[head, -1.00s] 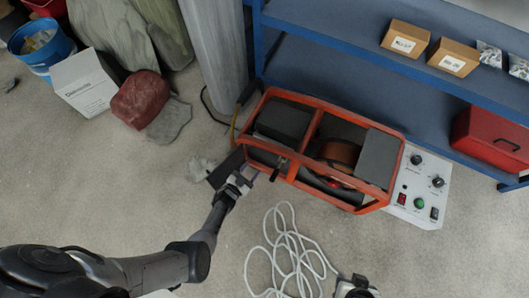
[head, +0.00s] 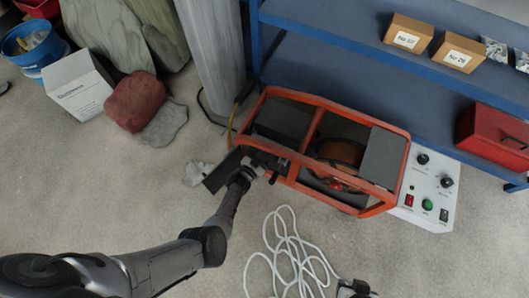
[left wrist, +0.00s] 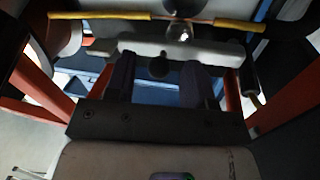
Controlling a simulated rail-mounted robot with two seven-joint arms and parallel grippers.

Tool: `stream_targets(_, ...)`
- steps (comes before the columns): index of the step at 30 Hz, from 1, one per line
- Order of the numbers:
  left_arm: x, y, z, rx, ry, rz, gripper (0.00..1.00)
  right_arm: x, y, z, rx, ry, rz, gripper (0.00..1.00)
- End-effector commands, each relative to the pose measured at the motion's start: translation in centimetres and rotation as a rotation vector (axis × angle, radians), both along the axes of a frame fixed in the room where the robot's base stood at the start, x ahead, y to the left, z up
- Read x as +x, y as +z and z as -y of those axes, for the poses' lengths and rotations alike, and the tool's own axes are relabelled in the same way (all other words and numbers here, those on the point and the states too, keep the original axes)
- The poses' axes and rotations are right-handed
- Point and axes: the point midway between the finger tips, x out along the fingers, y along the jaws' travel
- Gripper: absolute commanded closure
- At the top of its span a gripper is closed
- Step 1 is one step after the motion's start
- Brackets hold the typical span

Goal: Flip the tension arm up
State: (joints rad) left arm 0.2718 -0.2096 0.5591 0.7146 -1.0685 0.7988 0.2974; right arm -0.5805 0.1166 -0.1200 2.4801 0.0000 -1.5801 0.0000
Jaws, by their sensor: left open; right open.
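The orange-framed machine (head: 395,185) stands on the floor before the blue shelf. A short dark part (head: 275,176) at its front left looks like the tension arm, but I cannot be sure. My left gripper (head: 262,165) reaches the left front of the frame; its tips are hard to make out against the dark parts. In the left wrist view, the left gripper (left wrist: 160,85) is open, with a finger on each side. A pale bar (left wrist: 210,52) crosses ahead of the fingers, with a dark knob (left wrist: 158,67) between them. My right gripper (head: 357,289) is partly cut off at the bottom edge.
A white control panel (head: 425,188) adjoins the machine's right end. A loose white cable (head: 285,250) lies on the floor in front. The blue shelf (head: 340,75) is behind, with a grey column (head: 212,65) to its left. A red stone (head: 137,100) and white box (head: 78,88) stand left.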

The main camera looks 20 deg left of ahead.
Motion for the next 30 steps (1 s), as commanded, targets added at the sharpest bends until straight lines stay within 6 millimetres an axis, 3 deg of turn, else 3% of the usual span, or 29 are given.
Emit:
stream_targets(3, 0.0, 0.01, 0.02, 0.0, 0.0, 0.0, 0.52, 0.0, 0.01, -0.04, 0.001, -0.001, 0.0, 0.57)
stream_targets(18, -0.03, 0.0, 0.03, 0.0, 0.0, 0.0, 1.0, 0.0, 0.0, 0.05, -0.002, 0.002, 0.0, 0.57)
stream_targets(30, -0.04, 0.22, 0.03, -0.018, -0.001, 0.0, 1.0, 0.0, 0.22, 0.22, -0.008, 0.005, 0.0, 0.57)
